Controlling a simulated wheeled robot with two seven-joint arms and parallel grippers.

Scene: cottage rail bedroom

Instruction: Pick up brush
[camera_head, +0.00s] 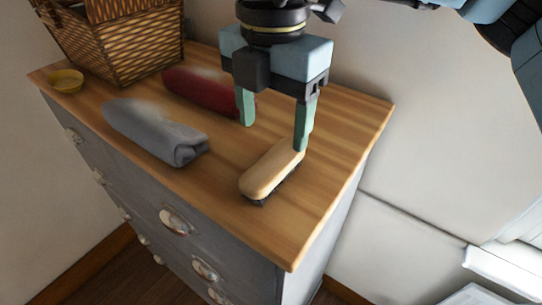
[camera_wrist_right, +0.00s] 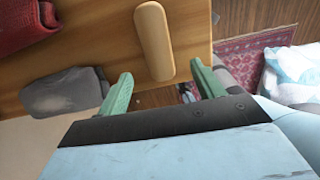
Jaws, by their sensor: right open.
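The brush (camera_head: 270,171) has a pale wooden back and dark bristles underneath. It lies bristles down on the wooden top of the dresser (camera_head: 330,150), near the front right. My right gripper (camera_head: 275,128) is open above the dresser top, with green fingers pointing down. One finger shows just above the far end of the brush; the other is to the left, over the top. In the right wrist view the brush (camera_wrist_right: 154,41) lies beyond the fingertips, between the two open fingers (camera_wrist_right: 162,88), and nothing is held. My left gripper is not in view.
A rolled grey towel (camera_head: 152,130) and a rolled red towel (camera_head: 205,92) lie left of the brush. A wicker basket (camera_head: 125,48) and a small yellow bowl (camera_head: 65,81) stand at the far left. A sloping wall (camera_head: 430,150) rises to the right.

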